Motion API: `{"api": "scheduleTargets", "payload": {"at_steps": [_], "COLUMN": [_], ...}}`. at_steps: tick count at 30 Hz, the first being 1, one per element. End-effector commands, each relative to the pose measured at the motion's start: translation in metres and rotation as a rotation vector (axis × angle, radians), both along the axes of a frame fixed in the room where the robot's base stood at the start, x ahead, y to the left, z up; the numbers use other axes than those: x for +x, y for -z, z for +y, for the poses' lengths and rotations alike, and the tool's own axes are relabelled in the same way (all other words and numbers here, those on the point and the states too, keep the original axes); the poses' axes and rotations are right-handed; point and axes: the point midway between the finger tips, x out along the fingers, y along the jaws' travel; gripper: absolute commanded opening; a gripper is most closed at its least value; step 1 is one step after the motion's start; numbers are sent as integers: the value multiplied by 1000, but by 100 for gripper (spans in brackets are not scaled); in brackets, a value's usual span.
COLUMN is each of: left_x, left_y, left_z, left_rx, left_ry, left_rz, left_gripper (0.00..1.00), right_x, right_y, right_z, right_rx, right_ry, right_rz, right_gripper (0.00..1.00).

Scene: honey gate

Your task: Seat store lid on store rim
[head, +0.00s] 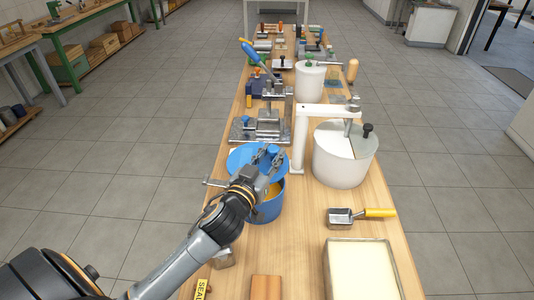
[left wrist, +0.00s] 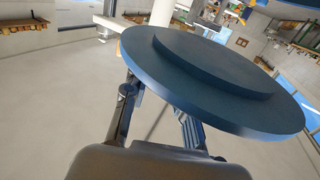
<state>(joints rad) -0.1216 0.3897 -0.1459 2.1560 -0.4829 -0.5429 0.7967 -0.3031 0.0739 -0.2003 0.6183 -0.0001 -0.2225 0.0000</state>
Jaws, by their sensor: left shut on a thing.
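The store lid (head: 240,158) is a round blue disc, held by my left gripper (head: 268,155). In the left wrist view the lid (left wrist: 215,85) is dark blue with a smaller raised step on its face, and the gripper fingers (left wrist: 155,115) reach to its underside as pictured. The store (head: 270,212) is a blue round tub on the bench with something yellow inside. In the head view the lid overlaps the tub's back left, and part of the opening shows at the front right. My gripper hides much of the rim; I cannot tell whether lid and rim touch.
A white drum (head: 340,165) with a white post stands to the right. A metal press with a blue handle (head: 258,60) stands behind. A scoop with yellow handle (head: 378,212) and a cream-filled tray (head: 328,270) lie front right. A brown block (head: 266,288) lies at the front.

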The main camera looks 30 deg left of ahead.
Motion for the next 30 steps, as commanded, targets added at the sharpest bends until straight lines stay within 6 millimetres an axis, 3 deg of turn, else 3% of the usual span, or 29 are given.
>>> {"api": "scheduleTargets", "payload": {"at_steps": [9, 30], "left_x": [0, 0], "left_y": [-1, 39], "left_z": [1, 1], "left_rx": [1, 2], "left_ry": [-2, -2], "left_rz": [0, -1], "left_gripper": [0, 0], "right_x": [-3, 5], "right_y": [-4, 27], "right_z": [-6, -6], "right_rx": [-7, -6], "right_ry": [-2, -2], "right_rz": [5, -10], "right_gripper": [76, 76]}}
